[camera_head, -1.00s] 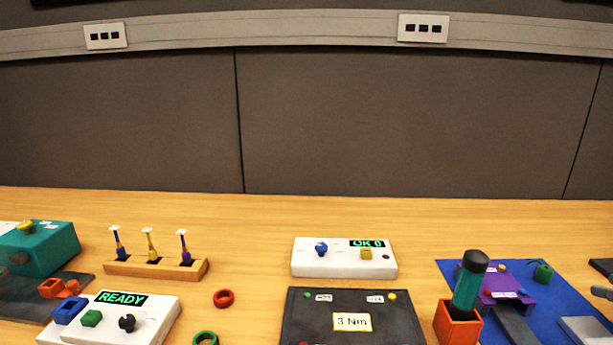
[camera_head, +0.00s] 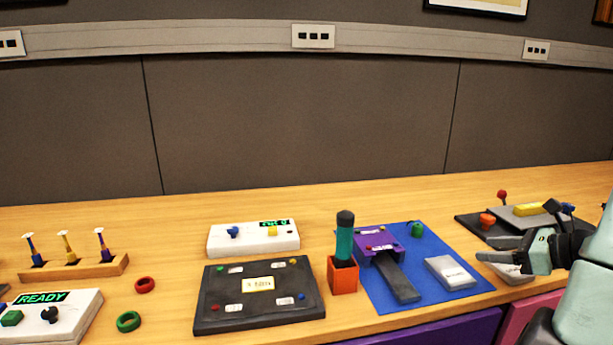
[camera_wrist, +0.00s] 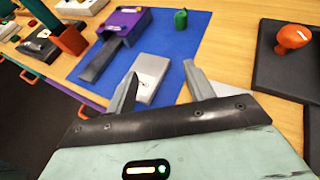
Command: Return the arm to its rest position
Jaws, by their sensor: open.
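My gripper (camera_head: 487,249) is at the right of the head view, over the front right part of the bench, with my pale green arm behind it. Its two grey fingers are apart with nothing between them. In the wrist view my gripper (camera_wrist: 160,88) is open and empty, pointing over the blue mat (camera_wrist: 187,50). A white-grey block (camera_wrist: 151,75) lies on that mat, seen beyond the fingers. I cannot tell the exact height of the fingers above the bench.
The blue mat (camera_head: 376,284) also carries a purple device (camera_head: 378,243) and a green item (camera_head: 417,230). An orange holder (camera_head: 343,275) with a teal-handled tool (camera_head: 344,238) stands left of it. A dark panel with an orange knob (camera_head: 487,220) lies behind my gripper. White panels stand further left.

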